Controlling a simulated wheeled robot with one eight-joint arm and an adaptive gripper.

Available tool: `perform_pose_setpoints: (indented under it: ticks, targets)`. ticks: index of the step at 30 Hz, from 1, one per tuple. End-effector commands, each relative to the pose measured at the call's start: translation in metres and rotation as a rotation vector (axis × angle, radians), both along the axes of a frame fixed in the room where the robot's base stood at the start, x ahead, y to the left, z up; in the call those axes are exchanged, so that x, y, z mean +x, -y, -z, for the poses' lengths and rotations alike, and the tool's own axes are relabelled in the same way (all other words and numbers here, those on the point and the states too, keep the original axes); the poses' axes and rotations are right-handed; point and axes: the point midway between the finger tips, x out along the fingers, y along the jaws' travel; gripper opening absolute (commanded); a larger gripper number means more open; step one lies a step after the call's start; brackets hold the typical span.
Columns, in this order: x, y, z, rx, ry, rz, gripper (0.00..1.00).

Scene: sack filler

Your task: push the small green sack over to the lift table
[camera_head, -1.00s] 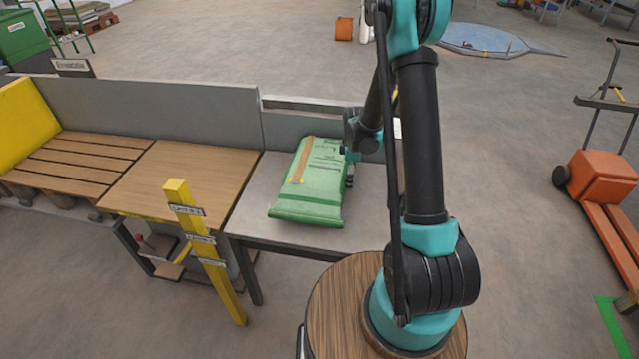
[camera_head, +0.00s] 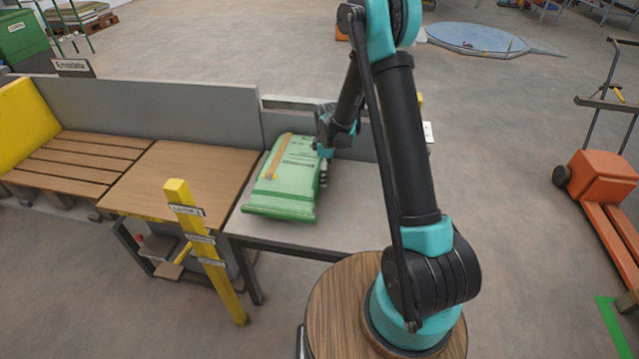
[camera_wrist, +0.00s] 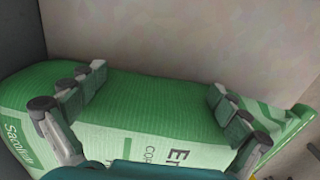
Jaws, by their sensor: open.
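The small green sack (camera_head: 283,180) lies flat on the grey-topped table (camera_head: 350,205), near its left edge. In the head view my gripper (camera_head: 325,165) is at the right side of the sack, low and apparently against it. The wrist view shows the sack (camera_wrist: 150,115) filling the lower part, with my gripper (camera_wrist: 160,95) fingers spread wide in front of its side. The fingers are open and do not close around the sack. The wooden-topped lift table (camera_head: 180,180) stands directly left of the grey-topped table, its top bare. The contact point is partly hidden in the head view.
A yellow post (camera_head: 205,250) with labels stands in front of the lift table. A grey panel (camera_head: 170,110) runs along the back. A slatted pallet (camera_head: 75,165) lies further left. The grey-topped table is clear right of the sack.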

Motion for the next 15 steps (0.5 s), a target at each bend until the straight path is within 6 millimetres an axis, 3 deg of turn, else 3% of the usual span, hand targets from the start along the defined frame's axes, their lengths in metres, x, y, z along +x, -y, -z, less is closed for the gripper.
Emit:
perform_pose_setpoints:
  ticks: [15]
  targets:
    - [0.01,-0.044,0.0,0.001,0.0,-0.001,1.0]
